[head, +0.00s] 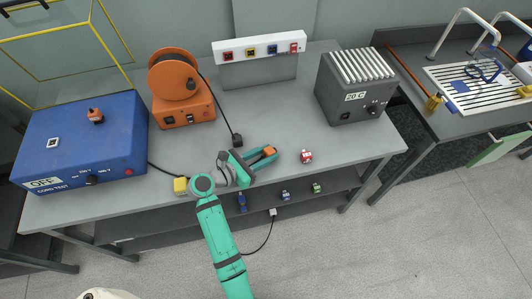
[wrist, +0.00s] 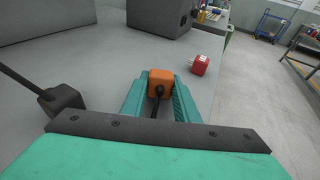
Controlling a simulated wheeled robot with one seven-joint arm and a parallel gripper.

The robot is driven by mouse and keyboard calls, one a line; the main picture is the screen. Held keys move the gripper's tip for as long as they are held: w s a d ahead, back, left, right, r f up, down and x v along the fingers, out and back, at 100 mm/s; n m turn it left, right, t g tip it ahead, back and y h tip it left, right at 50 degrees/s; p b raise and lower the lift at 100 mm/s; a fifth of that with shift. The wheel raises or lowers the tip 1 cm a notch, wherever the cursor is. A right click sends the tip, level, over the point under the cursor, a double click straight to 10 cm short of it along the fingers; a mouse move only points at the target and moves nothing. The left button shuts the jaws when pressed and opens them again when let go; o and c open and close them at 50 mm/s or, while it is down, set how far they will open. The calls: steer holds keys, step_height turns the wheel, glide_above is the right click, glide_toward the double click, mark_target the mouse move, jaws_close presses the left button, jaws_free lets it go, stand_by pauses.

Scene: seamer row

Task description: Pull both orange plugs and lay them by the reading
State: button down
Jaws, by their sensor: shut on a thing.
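My gripper (head: 266,155) is shut on an orange plug (wrist: 160,79), low over the front of the grey table; I cannot tell if the plug touches the tabletop. The held plug also shows between the fingertips in the head view (head: 269,151). A short dark cord runs back from it between the fingers. A second orange plug (head: 95,115) stands on top of the blue tester box (head: 75,150) at the left. The blue box shows a reading "OFF" (head: 44,183) above the words "CORD TEST". A dark grey finned box (head: 337,103) at the right shows "20 C" (head: 355,97).
A red plug (head: 306,156) lies right of my gripper, and a black plug (head: 237,140) left of it. An orange cord reel (head: 175,75), a socket strip (head: 260,49) and a yellow plug (head: 181,186) are also here. Several plugs sit below the front edge. The middle tabletop (head: 280,110) is clear.

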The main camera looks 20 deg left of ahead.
steer(key=c, duration=1.3)
jaws_free()
steer(key=v, duration=1.1)
steer(key=shift+w, duration=0.1)
